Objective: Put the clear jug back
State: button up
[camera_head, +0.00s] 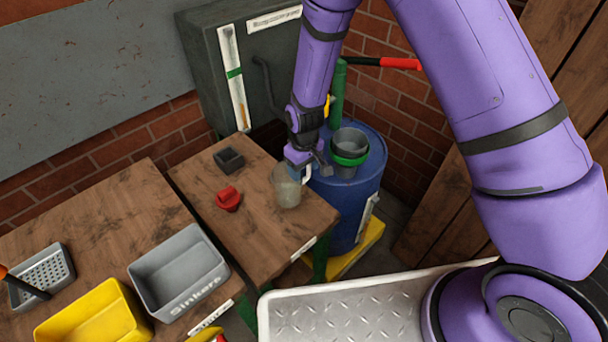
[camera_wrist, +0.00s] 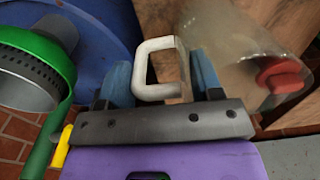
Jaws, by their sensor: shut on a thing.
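The clear jug (camera_head: 287,190) is a see-through, slightly cloudy vessel at the right side of the small wooden table (camera_head: 265,235). It looks upright; I cannot tell whether its base touches the wood. My gripper (camera_head: 308,170) is at the jug's right side, shut on its pale handle. In the wrist view the white handle (camera_wrist: 146,68) lies between the blue finger pads of my gripper (camera_wrist: 162,80). The jug's clear body (camera_wrist: 225,50) extends to the upper right there.
A red object (camera_head: 228,199) and a dark small box (camera_head: 229,160) stand left of the jug. A blue barrel (camera_head: 352,205) carrying a grey, green-banded container (camera_head: 349,148) is close on the right. A grey "Sinkers" bin (camera_head: 180,273) and yellow bin (camera_head: 95,318) are at lower left.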

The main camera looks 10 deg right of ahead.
aim_at(304, 180)
jog(key=shift+f, duration=1.45)
jog(key=shift+f, duration=0.15)
jog(key=o, duration=1.1)
jog(key=shift+o, duration=0.2)
